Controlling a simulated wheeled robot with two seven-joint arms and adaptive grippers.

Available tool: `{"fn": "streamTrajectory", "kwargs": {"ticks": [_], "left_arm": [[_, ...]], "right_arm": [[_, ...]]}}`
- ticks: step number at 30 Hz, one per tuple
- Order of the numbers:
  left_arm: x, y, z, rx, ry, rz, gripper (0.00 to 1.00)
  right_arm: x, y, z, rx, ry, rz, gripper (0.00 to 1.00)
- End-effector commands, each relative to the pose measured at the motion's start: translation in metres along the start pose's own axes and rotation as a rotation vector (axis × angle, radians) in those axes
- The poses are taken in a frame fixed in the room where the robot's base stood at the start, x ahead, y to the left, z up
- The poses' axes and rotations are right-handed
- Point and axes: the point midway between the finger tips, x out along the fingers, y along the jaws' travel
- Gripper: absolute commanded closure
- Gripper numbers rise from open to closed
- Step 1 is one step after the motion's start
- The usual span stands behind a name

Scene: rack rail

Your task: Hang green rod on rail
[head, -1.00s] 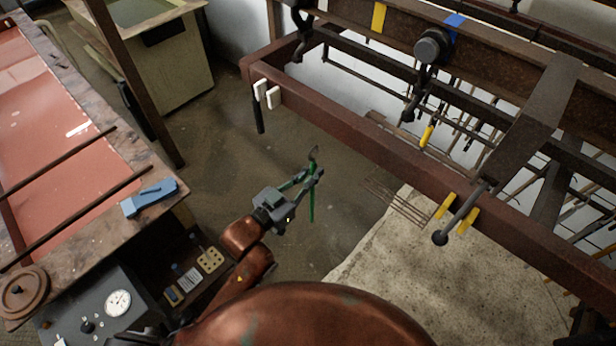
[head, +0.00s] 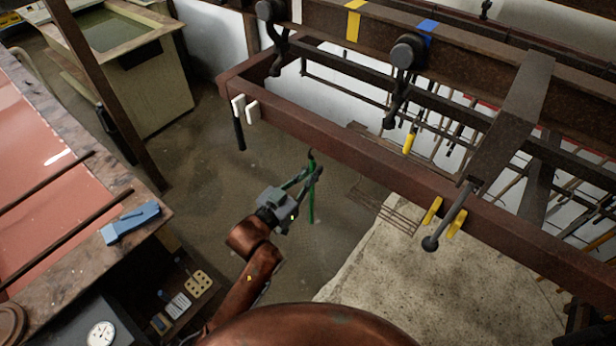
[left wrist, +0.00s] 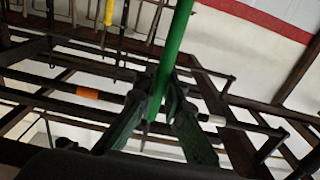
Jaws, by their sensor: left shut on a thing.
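The green rod (head: 311,205) hangs roughly upright from my left gripper (head: 311,175), which is shut on it near its top in the head view. The left wrist view shows the green rod (left wrist: 175,45) between the two fingers (left wrist: 160,105). In the head view the rod is held over the floor, apart from the brown rail (head: 340,155), which runs diagonally behind and to the right of it. White tabs (head: 245,108) and yellow tabs (head: 444,217) sit on the rail. My right gripper is not in view.
A black rod (head: 240,134) hangs by the white tabs. A dark rod with a round end (head: 431,243) sticks out by the yellow tabs. A workbench with a blue block (head: 130,222) stands at left. The floor around the gripper is clear.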

Motion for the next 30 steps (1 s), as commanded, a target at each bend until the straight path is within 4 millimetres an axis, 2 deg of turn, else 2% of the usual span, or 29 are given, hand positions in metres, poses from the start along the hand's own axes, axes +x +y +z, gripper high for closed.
{"fn": "streamTrajectory", "kwargs": {"ticks": [15, 30], "left_arm": [[0.035, 0.001, 0.001, 0.0, 0.001, 0.001, 1.0], [0.046, 0.001, 0.021, 0.0, 0.0, 0.0, 1.0]], "right_arm": [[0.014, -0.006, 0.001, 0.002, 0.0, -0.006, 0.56], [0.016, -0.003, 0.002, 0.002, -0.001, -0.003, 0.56]]}}
